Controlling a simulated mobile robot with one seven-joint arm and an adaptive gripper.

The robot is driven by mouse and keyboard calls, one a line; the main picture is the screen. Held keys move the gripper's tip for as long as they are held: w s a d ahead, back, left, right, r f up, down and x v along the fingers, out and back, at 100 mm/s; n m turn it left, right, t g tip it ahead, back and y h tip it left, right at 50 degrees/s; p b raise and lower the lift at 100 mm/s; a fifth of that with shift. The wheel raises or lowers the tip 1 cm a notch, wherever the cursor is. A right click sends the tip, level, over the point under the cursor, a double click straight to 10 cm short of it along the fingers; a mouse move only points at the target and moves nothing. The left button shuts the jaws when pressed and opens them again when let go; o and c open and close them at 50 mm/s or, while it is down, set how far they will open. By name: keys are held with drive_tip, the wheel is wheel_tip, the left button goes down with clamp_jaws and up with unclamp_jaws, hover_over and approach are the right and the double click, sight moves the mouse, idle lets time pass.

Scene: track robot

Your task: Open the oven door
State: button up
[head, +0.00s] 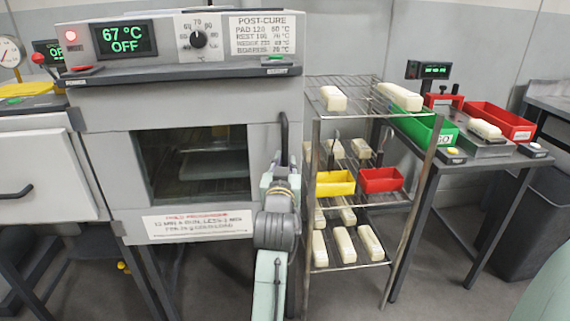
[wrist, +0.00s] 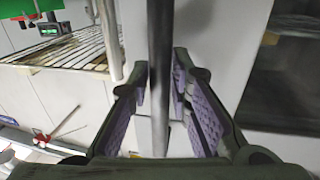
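The oven (head: 105,100) is a grey box with its display reading 67 °C OFF. Its door (head: 262,150) looks shut and has a dark window (head: 195,165) through which a tray shows. The door handle (head: 284,135) is a dark upright bar at the door's right side. It also shows in the wrist view (wrist: 160,45). My gripper (head: 281,172) is at the handle's lower part. In the wrist view my gripper's purple-padded fingers (wrist: 162,85) are open, one on each side of the bar, with gaps beside it. The head view partly hides the fingertips.
A wire rack (head: 318,200) with pale blocks, a yellow bin (head: 335,184) and a red bin (head: 381,180) stands close right of the oven. Further right is a table (head: 470,162) with a green bin (head: 425,128). A grey cabinet (head: 35,170) stands at left.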

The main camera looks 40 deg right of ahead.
clamp_jaws()
idle(0.5)
